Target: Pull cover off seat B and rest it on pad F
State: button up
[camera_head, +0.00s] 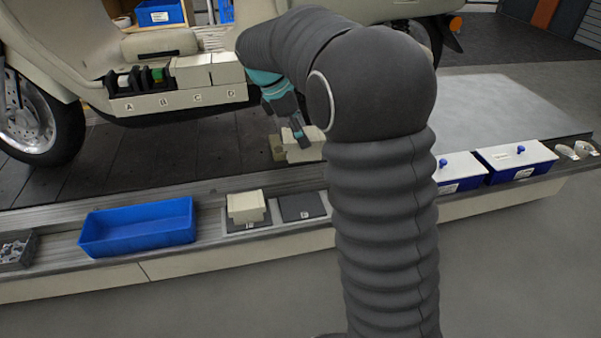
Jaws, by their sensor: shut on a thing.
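My gripper (302,140), with teal parts, is shut on a cream block-shaped cover (304,154). It holds the cover to the right of the seat row, and an arm link hides part of the view there. Seat B (157,82) is uncovered and shows a dark frame with a green part inside. Pad F (302,206) is a dark, bare square on the near ledge, nearer to the camera than the held cover.
Seat A (121,84) is open; seats C (193,73) and D (227,69) have cream covers. Another cream cover (246,206) rests on the pad left of F. A blue bin (138,240) and lidded blue boxes (515,162) stand along the ledge.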

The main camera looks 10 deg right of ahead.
jog(key=shift+n, duration=0.6)
jog(key=shift+w+f+b, duration=0.15)
jog(key=shift+f+b, duration=1.65)
jog(key=shift+f, duration=2.5)
jog(key=shift+w+f+b, duration=0.1)
jog(key=shift+f+b, duration=1.65)
jog(key=shift+f, duration=2.5)
jog(key=shift+p, duration=0.4)
jog(key=shift+f, duration=0.25)
jog(key=shift+f, duration=0.6)
jog(key=shift+f+p, duration=0.45)
jog(key=shift+f, duration=0.1)
jog(key=o, duration=1.4)
jog(key=shift+c, duration=0.2)
